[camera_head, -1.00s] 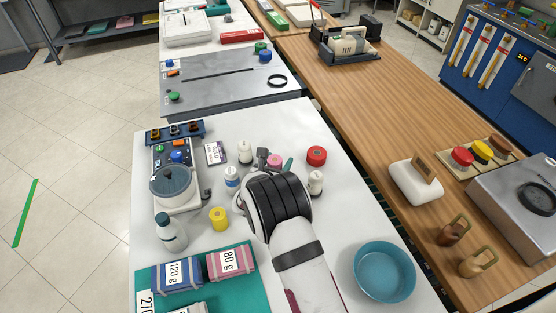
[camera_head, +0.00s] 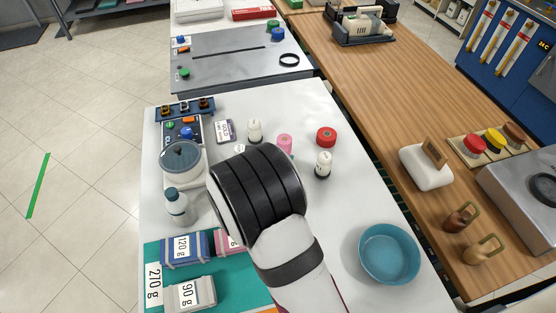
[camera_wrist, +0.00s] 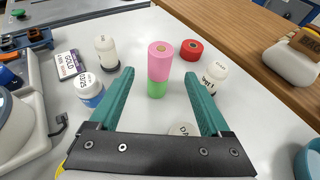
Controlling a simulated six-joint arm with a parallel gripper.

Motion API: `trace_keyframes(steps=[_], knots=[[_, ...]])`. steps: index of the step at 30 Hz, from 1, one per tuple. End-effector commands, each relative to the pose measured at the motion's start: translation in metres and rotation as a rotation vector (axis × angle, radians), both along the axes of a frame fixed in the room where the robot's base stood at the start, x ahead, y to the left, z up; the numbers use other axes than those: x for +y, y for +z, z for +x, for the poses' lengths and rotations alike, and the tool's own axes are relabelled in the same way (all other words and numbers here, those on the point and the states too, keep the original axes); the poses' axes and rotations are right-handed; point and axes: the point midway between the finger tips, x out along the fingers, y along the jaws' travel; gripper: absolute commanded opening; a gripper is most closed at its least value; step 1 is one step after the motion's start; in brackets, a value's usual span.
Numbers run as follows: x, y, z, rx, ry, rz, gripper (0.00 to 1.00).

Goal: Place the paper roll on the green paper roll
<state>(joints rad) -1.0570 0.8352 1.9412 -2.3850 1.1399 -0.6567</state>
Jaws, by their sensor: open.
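In the wrist view a pink paper roll (camera_wrist: 160,58) stands upright on a green paper roll (camera_wrist: 157,88), and their sides look lined up. In the head view the pink roll (camera_head: 285,142) shows just past my wrist; the green roll cannot be made out clearly there. My gripper (camera_wrist: 158,74) is open, its two teal fingers spread wide on either side of the stack, with gaps between fingers and rolls. In the head view my wrist hides most of the gripper.
A red roll (camera_wrist: 191,50) stands behind the stack. White bottles (camera_wrist: 106,53) (camera_wrist: 213,75) flank it, and a blue-labelled bottle (camera_wrist: 89,89) is near the left finger. A scale (camera_head: 182,160) stands at left, a teal bowl (camera_head: 389,254) at right. White table around the bowl is clear.

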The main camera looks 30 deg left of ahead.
Motion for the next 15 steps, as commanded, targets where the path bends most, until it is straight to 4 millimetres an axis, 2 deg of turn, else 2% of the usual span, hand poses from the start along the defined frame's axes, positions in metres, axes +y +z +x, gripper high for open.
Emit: trace_keyframes(steps=[5,7,8,9,11,12,13,14,15], knots=[[-0.005,0.004,0.0,0.001,-0.021,0.011,0.81],[-0.033,0.019,0.012,0.006,-0.134,0.068,0.81],[-0.055,0.03,0.02,0.009,-0.225,0.116,0.81],[-0.095,0.048,0.03,0.012,-0.384,0.2,0.81],[-0.173,0.076,0.033,0.011,-0.691,0.368,0.81],[-0.229,0.092,0.022,0.004,-0.926,0.5,0.81],[-0.269,0.101,0.007,-0.007,-1.108,0.607,0.81],[-0.307,0.108,-0.014,-0.021,-1.301,0.721,0.81],[-0.349,0.114,-0.052,-0.046,-1.571,0.89,0.81]])
